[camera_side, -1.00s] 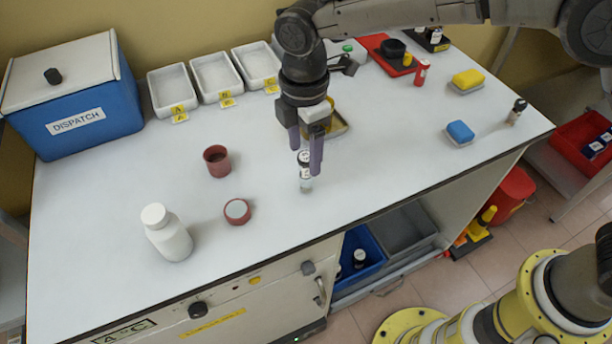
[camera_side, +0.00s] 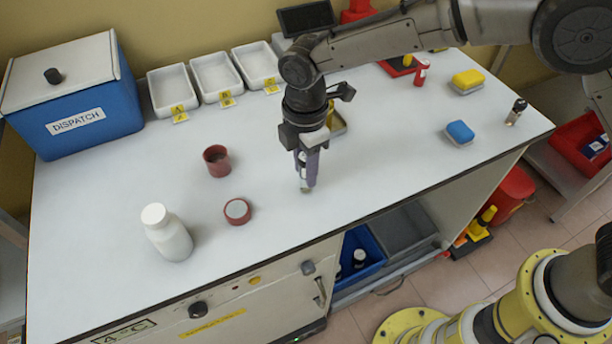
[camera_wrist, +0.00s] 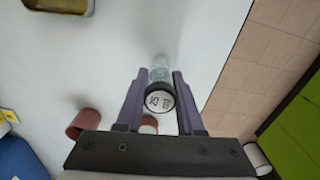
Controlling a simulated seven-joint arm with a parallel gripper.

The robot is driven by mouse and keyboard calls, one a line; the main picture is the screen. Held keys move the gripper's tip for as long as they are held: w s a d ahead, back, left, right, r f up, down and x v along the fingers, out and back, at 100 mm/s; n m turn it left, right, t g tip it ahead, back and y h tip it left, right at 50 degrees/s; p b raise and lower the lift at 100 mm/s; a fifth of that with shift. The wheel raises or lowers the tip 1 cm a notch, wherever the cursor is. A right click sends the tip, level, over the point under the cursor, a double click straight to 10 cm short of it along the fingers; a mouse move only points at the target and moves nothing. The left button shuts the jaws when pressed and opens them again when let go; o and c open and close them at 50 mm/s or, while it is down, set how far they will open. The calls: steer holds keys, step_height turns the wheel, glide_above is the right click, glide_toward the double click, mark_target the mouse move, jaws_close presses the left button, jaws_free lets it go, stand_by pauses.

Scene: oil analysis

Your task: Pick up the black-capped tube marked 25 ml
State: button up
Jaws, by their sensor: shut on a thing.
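A small clear tube with a black cap (camera_wrist: 160,98) and a white disc on top is between my gripper's fingers in the wrist view. The disc has dark marks, too small to read surely. In the side view the tube (camera_side: 304,189) is mostly hidden by the fingers, and its lower end shows at or close to the white worktop. My gripper (camera_side: 308,178) points down and is shut on the tube; its purple fingers also show in the wrist view (camera_wrist: 160,74), one on each side of the cap.
A dark-capped vial (camera_side: 516,112) stands at the right edge near a blue sponge (camera_side: 460,132). White trays (camera_side: 216,76) line the back.

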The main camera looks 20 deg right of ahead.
jaws_close()
steer(key=shift+r, duration=0.1)
